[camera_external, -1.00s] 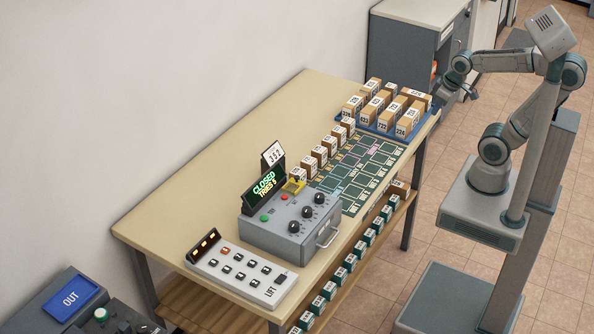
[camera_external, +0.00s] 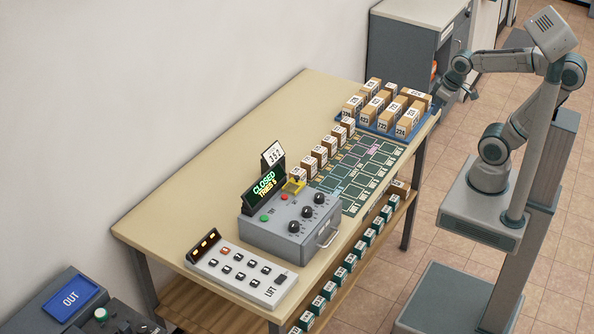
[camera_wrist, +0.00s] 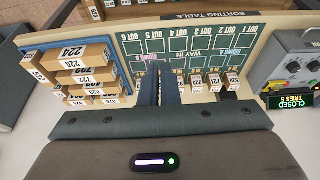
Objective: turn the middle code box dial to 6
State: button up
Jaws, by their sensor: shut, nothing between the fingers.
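The grey code box (camera_external: 290,228) sits on the table with three black dials in a row on its top. The middle dial (camera_external: 307,212) lies between the other two; its setting is too small to read. The box display (camera_external: 264,188) reads CLOSED, TRIES 5. A card (camera_external: 273,155) above it seems to read 352. In the wrist view the code box (camera_wrist: 300,68) is partly in view at the right edge. My gripper (camera_wrist: 159,72) is shut and empty, above the table near the parcels, well away from the dials. In the external view it is at the table's far right end.
A blue tray (camera_external: 421,124) of brown parcels stands at the table's far end. Several small boxes (camera_external: 320,155) line the green sorting mat (camera_external: 366,172). A white LIFT panel (camera_external: 242,274) lies before the code box. The table's left side is clear.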

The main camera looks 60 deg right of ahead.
jog(key=o, duration=0.5)
jog(key=shift+w+a, duration=0.1)
jog(key=shift+w, duration=0.05)
jog(key=o, duration=0.5)
jog(key=w+a+n, duration=0.1)
jog(key=w+a, duration=0.1)
jog(key=w+a+r+n+b, duration=0.1)
jog(key=w+a+n, duration=0.1)
jog(key=w, duration=0.1)
jog(key=w+a+n, duration=0.1)
jog(key=w+a, duration=0.1)
jog(key=w, duration=0.1)
jog(key=shift+a+r+b, duration=0.15)
jog(key=shift+r+b, duration=0.1)
jog(key=shift+b, duration=0.05)
jog(key=shift+c, duration=0.2)
jog(key=n+g+y+b, duration=0.4)
jog(key=n, duration=1)
send_over(307, 209)
jog(key=d, duration=0.5)
notch_tip(307, 209, down, 7)
jog(key=p+x, duration=0.1)
jog(key=x, duration=1.1)
jog(key=shift+a+f+p, duration=0.15)
jog(key=shift+p, duration=0.25)
jog(key=c, duration=1)
